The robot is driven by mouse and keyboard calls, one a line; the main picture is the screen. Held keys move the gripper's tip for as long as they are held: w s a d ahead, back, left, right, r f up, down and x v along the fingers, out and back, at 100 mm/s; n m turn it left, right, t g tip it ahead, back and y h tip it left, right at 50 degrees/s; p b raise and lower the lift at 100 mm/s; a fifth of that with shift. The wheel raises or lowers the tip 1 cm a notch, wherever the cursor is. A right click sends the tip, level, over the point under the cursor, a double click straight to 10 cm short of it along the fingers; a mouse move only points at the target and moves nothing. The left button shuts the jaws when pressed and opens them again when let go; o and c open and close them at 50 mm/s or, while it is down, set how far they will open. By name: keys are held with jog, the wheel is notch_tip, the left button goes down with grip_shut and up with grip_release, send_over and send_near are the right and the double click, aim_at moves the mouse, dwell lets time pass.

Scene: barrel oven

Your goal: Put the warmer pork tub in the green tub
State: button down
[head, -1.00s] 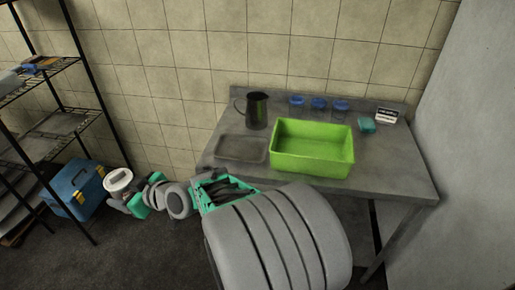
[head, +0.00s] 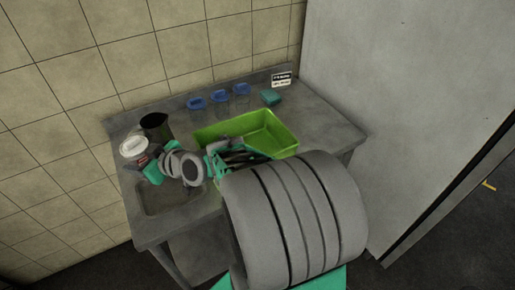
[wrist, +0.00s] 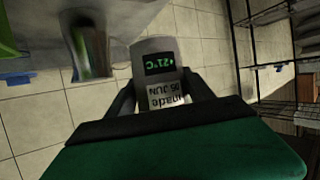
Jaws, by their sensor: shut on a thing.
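My gripper (wrist: 162,98) is shut on a grey tub (wrist: 175,47) in the wrist view. In the head view the held tub shows a round white lid (head: 133,146), and my gripper (head: 147,165) is at the left of the table, near the dark jug. The bright green tub (head: 209,132) stands on the table to the right of the held tub, partly hidden by my arm. Its visible inside looks empty.
A dark jug (head: 156,126) stands at the table's back left, close to the held tub. A shallow grey tray (head: 154,203) lies in front. Several small blue-lidded tubs (head: 220,96) line the back, with a teal block (head: 271,97) and a sign (head: 281,79) at right.

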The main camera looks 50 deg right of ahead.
jog(key=s+d+m+h+b, duration=0.1)
jog(key=s+d+m+h, duration=0.1)
jog(key=d, duration=0.9)
jog(key=s+d+r+m+h+b, duration=0.1)
jog(key=s+d+r+h, duration=0.1)
jog(key=s+d, duration=0.85)
jog(key=s+d+r+m+h+b, duration=0.1)
jog(key=s+d+r+m, duration=0.1)
jog(key=s+d, duration=0.8)
jog(key=shift+t+h, duration=0.3)
jog(key=shift+t, duration=0.1)
jog(key=w+f+p, duration=0.1)
jog(key=w+f, duration=0.3)
jog(key=w, duration=0.1)
jog(key=w+f+p, duration=0.1)
jog(key=w+f, duration=0.3)
jog(key=w+f+p, duration=0.2)
jog(key=w+f, duration=0.2)
jog(key=w, duration=0.1)
jog(key=shift+w+a+f, duration=0.1)
jog(key=shift+w+f, duration=0.15)
jog(key=shift+w, duration=0.1)
jog(key=shift+f, duration=0.25)
jog(key=shift+f+b, duration=0.3)
jog(key=shift+b, duration=0.25)
jog(key=shift+a+f+b, duration=0.1)
jog(key=shift+f+b, duration=0.25)
jog(key=shift+b, duration=0.1)
